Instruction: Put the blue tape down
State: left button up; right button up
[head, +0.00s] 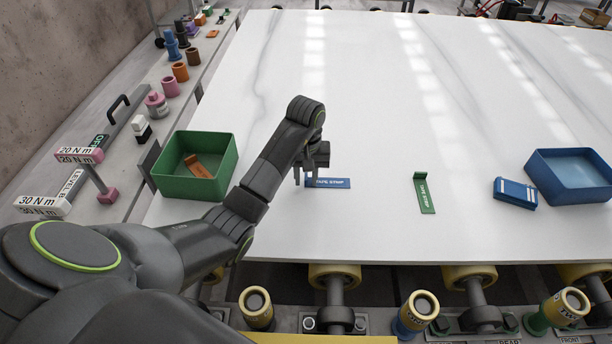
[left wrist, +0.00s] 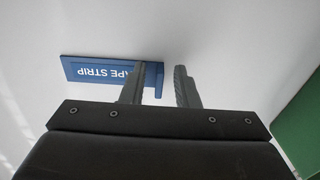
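The blue tape strip (head: 330,183), with white "TAPE STRIP" lettering, lies flat on the white stone slab (head: 400,110). My left gripper (head: 304,180) is low over the slab at the strip's left end. In the left wrist view, the strip (left wrist: 95,70) shows with its raised end tab (left wrist: 159,80) between the two fingertips (left wrist: 160,85). The fingers are apart, with a gap between the tab and the right finger. Part of the strip is hidden behind the left finger. My right gripper is not in view.
A green bin (head: 222,150) holding an orange piece (head: 198,166) stands left. A green tape strip (head: 424,195), a blue block (head: 515,192) and a blue bin (head: 570,172) are to the right. Rollers (head: 334,275) line the slab's front edge. The slab's middle is clear.

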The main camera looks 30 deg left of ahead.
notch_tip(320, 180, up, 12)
jog(key=p, duration=1.1)
jog(key=shift+p, duration=0.35)
